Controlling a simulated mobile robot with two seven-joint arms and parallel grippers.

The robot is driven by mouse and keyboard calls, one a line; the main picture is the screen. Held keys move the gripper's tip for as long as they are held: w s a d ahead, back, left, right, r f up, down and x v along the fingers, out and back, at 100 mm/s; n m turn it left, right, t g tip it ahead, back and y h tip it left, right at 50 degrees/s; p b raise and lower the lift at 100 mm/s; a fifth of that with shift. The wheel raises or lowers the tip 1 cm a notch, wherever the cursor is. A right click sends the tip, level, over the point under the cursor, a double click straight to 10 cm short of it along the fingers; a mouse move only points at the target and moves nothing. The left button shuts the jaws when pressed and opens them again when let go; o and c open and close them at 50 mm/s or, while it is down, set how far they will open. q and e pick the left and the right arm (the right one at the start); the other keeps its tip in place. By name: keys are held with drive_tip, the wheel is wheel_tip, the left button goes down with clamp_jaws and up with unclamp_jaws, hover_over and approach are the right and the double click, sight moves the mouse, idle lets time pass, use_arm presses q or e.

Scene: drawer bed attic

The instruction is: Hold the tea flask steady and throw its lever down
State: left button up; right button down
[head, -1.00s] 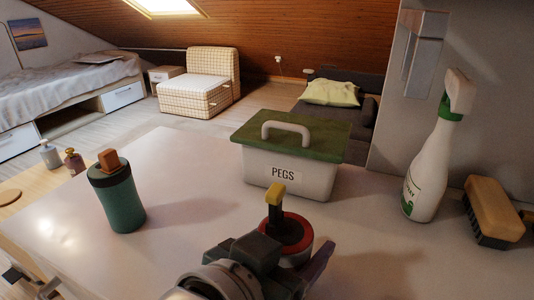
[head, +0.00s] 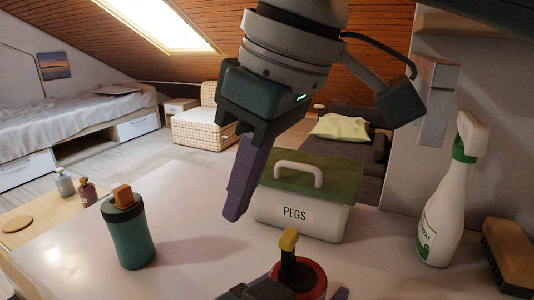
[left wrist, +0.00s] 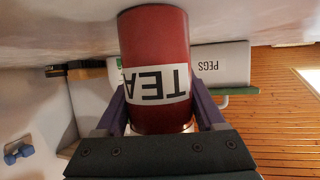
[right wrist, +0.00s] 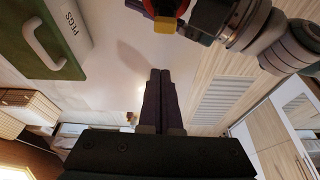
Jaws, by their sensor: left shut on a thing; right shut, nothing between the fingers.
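The red tea flask (head: 314,276) stands on the table at the bottom of the head view, partly cut off. Its dark lever with a yellow tip (head: 288,240) stands up from the top. My left gripper (head: 297,291) is shut around the flask's body. The left wrist view shows the flask (left wrist: 158,45) between both fingers, with its TEA label upside down. My right gripper (head: 233,215) is shut and empty, pointing down, up and left of the lever in the head view. In the right wrist view its closed fingers (right wrist: 160,75) are apart from the yellow lever tip (right wrist: 165,24).
A white PEGS box (head: 300,222) with a green lid stands behind the flask. A green bottle (head: 131,240) with a brown cap stands to the left. A spray bottle (head: 442,215) and a brush (head: 510,257) stand at the right. The table between the green bottle and flask is clear.

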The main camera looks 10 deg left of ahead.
sight(288, 253)
drive_tip(key=shift+s+d+f, duration=0.15)
drive_tip(key=shift+s+d, duration=0.1)
drive_tip(key=shift+d, duration=0.35)
drive_tip(key=shift+s+d+f, duration=0.15)
drive_tip(key=shift+s+d, duration=0.05)
drive_tip(key=shift+d, duration=0.35)
drive_tip(key=shift+s+d+f, duration=0.15)
drive_tip(key=shift+s+d, duration=0.1)
drive_tip(key=shift+d, duration=0.35)
